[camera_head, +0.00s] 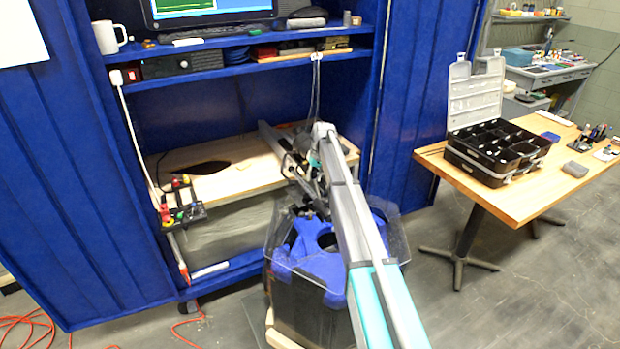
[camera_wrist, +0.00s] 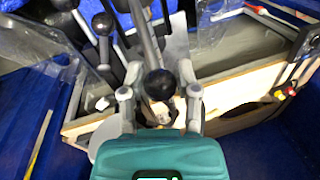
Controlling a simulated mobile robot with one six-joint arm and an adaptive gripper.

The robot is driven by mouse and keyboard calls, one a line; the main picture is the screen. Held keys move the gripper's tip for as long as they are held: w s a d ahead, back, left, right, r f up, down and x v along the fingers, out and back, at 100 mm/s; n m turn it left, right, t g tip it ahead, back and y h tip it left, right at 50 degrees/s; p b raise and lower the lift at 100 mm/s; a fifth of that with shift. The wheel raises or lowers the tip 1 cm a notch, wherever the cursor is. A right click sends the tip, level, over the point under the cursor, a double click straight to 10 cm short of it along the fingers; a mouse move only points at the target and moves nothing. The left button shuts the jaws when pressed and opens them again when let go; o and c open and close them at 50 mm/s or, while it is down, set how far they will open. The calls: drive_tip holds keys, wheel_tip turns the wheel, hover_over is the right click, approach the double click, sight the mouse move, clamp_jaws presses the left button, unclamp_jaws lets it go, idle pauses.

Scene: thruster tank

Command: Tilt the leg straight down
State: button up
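In the wrist view a grey shaft with a black ball knob (camera_wrist: 160,84) at its near end lies between the fingers of my gripper (camera_wrist: 159,93). The fingers stand apart, with a gap visible on each side of the knob, so my gripper looks open and empty. I cannot tell for sure whether this shaft belongs to the leg. In the head view the thruster assembly (camera_head: 303,165) is above the tank, partly hidden by my arm. Its leg and tilt angle are not clearly visible. The tank (camera_head: 290,300) is dark-sided with a blue top and clear guards.
Another black-knobbed lever (camera_wrist: 102,24) stands close on the left in the wrist view. A wooden bench shelf (camera_head: 225,178) lies behind the tank within a blue cabinet. A table (camera_head: 520,195) with an open organiser case (camera_head: 495,150) stands right. Red cable (camera_head: 25,325) lies on the floor.

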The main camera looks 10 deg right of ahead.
clamp_jaws()
drive_tip(key=shift+a, duration=0.3)
drive_tip(key=shift+d, duration=0.35)
drive_tip(key=shift+s+d+r, duration=0.1)
drive_tip(key=shift+s+r, duration=0.1)
